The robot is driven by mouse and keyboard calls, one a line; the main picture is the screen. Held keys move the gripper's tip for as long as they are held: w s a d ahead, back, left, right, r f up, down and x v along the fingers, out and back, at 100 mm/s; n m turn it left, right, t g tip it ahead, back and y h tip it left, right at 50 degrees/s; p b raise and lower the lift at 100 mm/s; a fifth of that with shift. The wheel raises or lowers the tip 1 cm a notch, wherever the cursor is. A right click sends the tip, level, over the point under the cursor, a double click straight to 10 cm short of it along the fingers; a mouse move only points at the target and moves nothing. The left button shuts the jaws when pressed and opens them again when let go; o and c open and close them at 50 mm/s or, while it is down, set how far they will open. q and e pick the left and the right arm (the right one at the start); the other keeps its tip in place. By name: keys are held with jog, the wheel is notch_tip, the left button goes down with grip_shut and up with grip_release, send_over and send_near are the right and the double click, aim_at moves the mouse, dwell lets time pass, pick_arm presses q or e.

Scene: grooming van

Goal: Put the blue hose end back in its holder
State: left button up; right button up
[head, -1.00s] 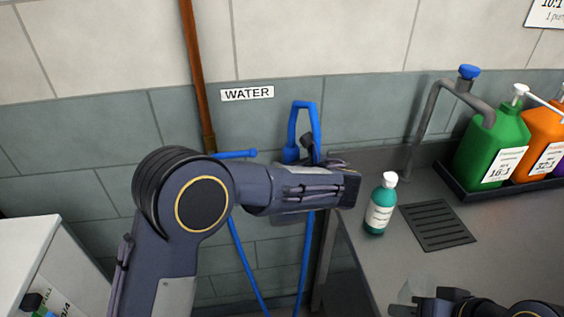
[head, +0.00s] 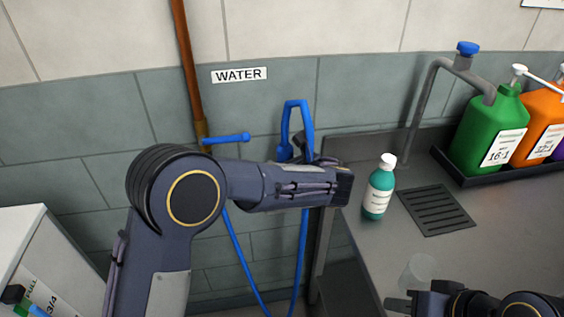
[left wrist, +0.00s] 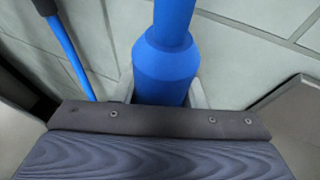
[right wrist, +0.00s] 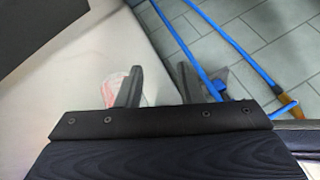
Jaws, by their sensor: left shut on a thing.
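The blue hose end (head: 284,152) stands roughly upright near the wall, with the hose looping over above it in the head view. My left gripper (left wrist: 166,92) is shut around its thick blue body, a finger on each side in the left wrist view. In the head view my own left arm hides most of this grip. I cannot make out the holder; it may be hidden behind the arm. My right gripper (right wrist: 175,88) is open and empty, low at the right over the counter.
A clear cup (head: 418,270) stands close to my right gripper. A teal bottle (head: 378,190) and a drain grate (head: 434,210) are on the counter (head: 390,255). A copper pipe (head: 186,70) with a blue lever (head: 226,139) runs down the wall left of the hose.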

jog(key=shift+r, duration=0.15)
pick_arm(q)
jog(key=shift+f, duration=0.2)
dwell(0.4)
jog(key=shift+f, duration=0.1)
dwell(0.3)
jog(key=shift+f+b, duration=0.3)
jog(key=shift+f, duration=0.3)
pick_arm(e)
jog(key=shift+f, duration=0.4)
pick_arm(q)
jog(key=shift+f, duration=0.2)
pick_arm(e)
jog(key=shift+f, duration=0.15)
pick_arm(q)
jog(key=shift+f, duration=0.3)
pick_arm(e)
jog(key=shift+f, duration=0.1)
pick_arm(q)
jog(key=shift+f+b, duration=0.6)
pick_arm(e)
jog(key=shift+f, duration=0.35)
pick_arm(q)
jog(key=o, duration=1.3)
jog(key=shift+s, duration=0.1)
jog(key=shift+d, duration=0.1)
